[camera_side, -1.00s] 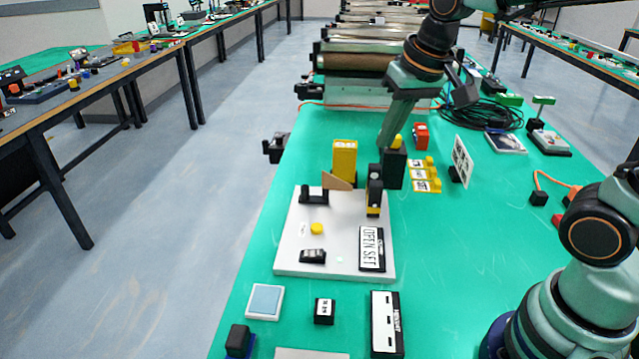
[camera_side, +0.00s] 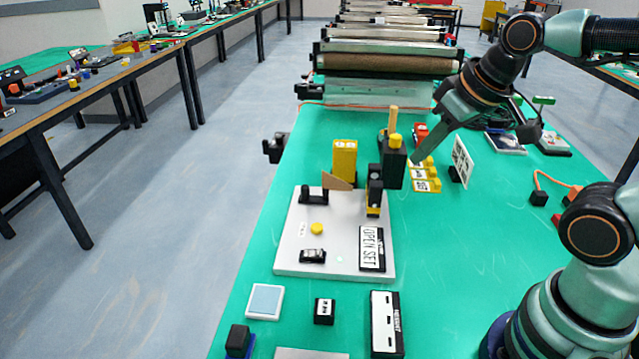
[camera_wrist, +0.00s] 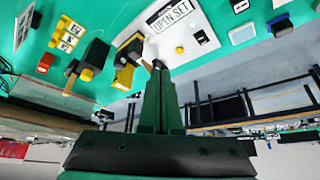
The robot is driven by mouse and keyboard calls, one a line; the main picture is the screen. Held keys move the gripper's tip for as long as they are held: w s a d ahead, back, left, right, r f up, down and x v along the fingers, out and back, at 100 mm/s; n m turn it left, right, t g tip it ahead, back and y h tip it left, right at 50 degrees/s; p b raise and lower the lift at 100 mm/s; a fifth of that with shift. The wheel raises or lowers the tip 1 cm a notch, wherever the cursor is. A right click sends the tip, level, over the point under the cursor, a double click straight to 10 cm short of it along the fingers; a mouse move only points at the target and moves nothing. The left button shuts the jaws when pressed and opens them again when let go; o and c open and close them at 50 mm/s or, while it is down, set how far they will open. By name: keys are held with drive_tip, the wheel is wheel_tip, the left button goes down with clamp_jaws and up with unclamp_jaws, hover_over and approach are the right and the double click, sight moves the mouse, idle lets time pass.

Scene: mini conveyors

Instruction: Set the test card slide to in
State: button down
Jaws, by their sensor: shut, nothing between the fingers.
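My gripper (camera_side: 416,160) is shut and empty, pointing down and left beside the black block and near the yellow tags. In the wrist view its shut fingers (camera_wrist: 158,80) point up the picture. A white card with dark marks (camera_side: 462,160) stands upright on a small black foot, to the right of my gripper and apart from it. It looks like the test card, but I cannot read a slide position. A black block with a yellow top (camera_side: 394,165) stands left of my gripper, with a wooden post (camera_side: 393,120) behind it.
A pale plate (camera_side: 340,262) with an "OPEN SET" sign (camera_side: 371,248) lies at centre left. Yellow tags (camera_side: 425,172) and a red block (camera_side: 420,131) are near my gripper. A yellow block (camera_side: 344,160) stands behind the plate.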

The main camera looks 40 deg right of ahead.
idle(0.4)
drive_tip(key=c, duration=1.1)
unclamp_jaws()
drive_tip(key=o, duration=0.4)
drive_tip(key=shift+w+r, duration=0.2)
drive_tip(key=shift+w, duration=0.05)
drive_tip(key=w+r+n+g, duration=0.1)
drive_tip(key=w+r, duration=0.2)
drive_tip(key=w, duration=0.4)
drive_tip(key=n+g, duration=0.4)
drive_tip(key=g, duration=0.1)
hover_over(305, 187)
wheel_tip(305, 187, down, 14)
wheel_tip(305, 187, down, 11)
drive_tip(key=shift+f, duration=0.2)
